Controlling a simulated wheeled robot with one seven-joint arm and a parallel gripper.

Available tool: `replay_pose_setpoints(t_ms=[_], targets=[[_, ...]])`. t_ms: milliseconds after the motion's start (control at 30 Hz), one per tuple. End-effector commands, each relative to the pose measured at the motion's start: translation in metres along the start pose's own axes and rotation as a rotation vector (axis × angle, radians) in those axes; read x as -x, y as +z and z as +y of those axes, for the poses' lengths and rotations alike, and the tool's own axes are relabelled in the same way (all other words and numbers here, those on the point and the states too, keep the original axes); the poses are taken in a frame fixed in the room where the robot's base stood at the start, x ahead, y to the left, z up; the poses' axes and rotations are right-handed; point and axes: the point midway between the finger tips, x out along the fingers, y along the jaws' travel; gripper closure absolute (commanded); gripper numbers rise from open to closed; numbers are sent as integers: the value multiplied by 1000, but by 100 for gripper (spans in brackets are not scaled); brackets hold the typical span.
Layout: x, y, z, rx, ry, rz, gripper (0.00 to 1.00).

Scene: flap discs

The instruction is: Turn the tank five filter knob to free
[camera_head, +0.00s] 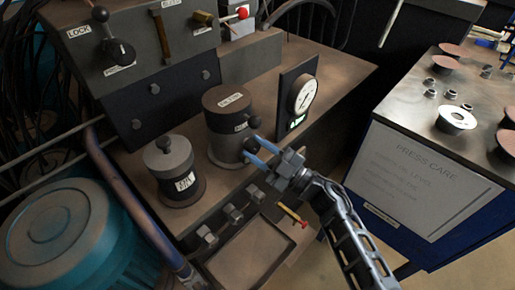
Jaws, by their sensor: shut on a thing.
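A dark cylindrical tank (228,126) stands on the brown bench, with small white labels on its top and side that are too small to read surely. One round black knob (254,121) sits on its upper right side. A second dark knob (250,144) sits lower on the same side. My gripper (254,152) reaches in from the lower right. Its two blue fingers are shut on the lower knob, one above and one below it. The fingers partly hide this knob, and I cannot tell which setting it points to.
A shorter lidded canister (174,170) stands to the left, and a dial gauge (302,95) to the right. A lever panel (130,55) rises behind. Small valves (232,214) and a tray (252,262) lie in front. A blue cabinet with discs (457,118) stands at right.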

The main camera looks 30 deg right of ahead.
Motion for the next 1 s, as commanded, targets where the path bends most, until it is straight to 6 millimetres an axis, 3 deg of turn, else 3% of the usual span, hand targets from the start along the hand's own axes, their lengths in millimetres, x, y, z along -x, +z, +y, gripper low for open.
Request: replay_pose_setpoints(t_ms=[633,667,900,1000], targets=[[1,1,-1,48,-21,-2,95],[1,1,-1,48,-21,-2,61],[0,0,0,48,-20,-1,39],[0,0,0,48,-20,-1,39]])
